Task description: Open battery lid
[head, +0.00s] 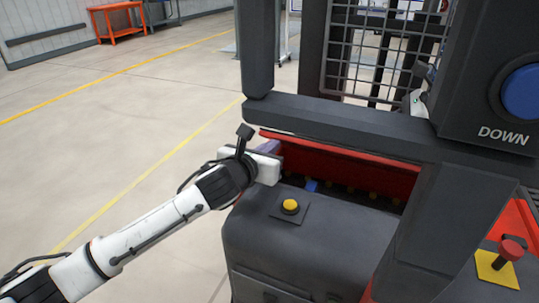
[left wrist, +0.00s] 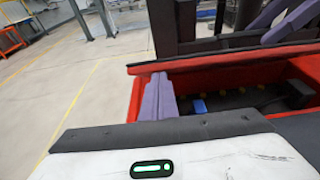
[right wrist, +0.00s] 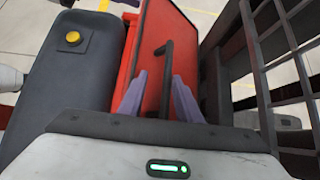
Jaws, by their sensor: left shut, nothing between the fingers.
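The red battery lid (head: 345,160) is raised at an angle. Its edge (left wrist: 230,55) shows in the left wrist view, over an opening with a dark battery (left wrist: 235,98) that has yellow caps and a blue part. In the right wrist view the lid's outer face (right wrist: 180,35) carries a black handle (right wrist: 166,75). My left gripper (head: 270,148) is shut and empty, its purple fingers (left wrist: 158,95) at the left end of the opening. My right gripper (right wrist: 160,78) is open, a finger on each side of the handle; I cannot tell if they touch it.
A grey cover with a yellow button (head: 290,206) lies in front of the opening. Dark frame bars (head: 350,118) and a mesh guard (head: 385,50) stand close behind. A red knob (head: 511,249) is at the right. The floor at left (head: 110,150) is clear.

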